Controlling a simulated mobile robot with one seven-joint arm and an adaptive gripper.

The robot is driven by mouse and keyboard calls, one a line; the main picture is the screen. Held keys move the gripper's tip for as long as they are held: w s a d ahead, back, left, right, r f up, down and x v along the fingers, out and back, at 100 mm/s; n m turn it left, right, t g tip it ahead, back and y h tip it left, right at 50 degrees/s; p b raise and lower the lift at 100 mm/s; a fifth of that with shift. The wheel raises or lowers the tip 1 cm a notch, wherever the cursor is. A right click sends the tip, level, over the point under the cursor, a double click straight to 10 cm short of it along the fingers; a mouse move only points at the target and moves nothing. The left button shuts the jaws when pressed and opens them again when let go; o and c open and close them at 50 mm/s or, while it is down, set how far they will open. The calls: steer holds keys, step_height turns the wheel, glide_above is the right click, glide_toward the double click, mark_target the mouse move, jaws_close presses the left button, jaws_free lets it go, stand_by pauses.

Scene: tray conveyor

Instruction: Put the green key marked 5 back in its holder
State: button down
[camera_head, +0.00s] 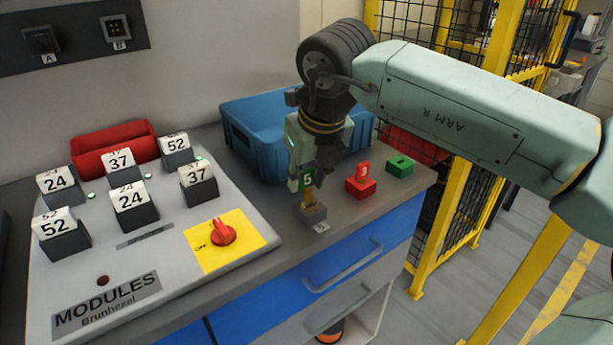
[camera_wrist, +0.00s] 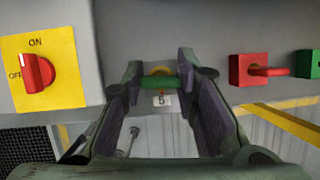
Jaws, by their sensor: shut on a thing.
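The green key marked 5 (camera_head: 307,180) is upright between the fingers of my gripper (camera_head: 306,176), which is shut on it. Its brass-coloured shaft points down at a small grey holder (camera_head: 314,214) near the front edge of the counter. The shaft's lower end meets the holder in the picture; I cannot tell whether it is inside. In the wrist view the green key (camera_wrist: 160,82) spans the gap between my fingertips (camera_wrist: 162,84). A white label with a 5 (camera_wrist: 162,99) shows just below it.
Right of the holder stand a red block with a red key (camera_head: 361,187) and a green block (camera_head: 400,165). A blue crate (camera_head: 245,150) is behind my gripper. The module panel (camera_head: 150,265) with its red switch (camera_head: 223,233) lies to the left.

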mark_target(304, 169)
steer(key=shift+r, duration=0.15)
steer(key=shift+a+r+p, duration=0.15)
steer(key=shift+r+p, duration=0.9)
steer(key=shift+r, duration=0.95)
steer(key=shift+f, duration=0.1)
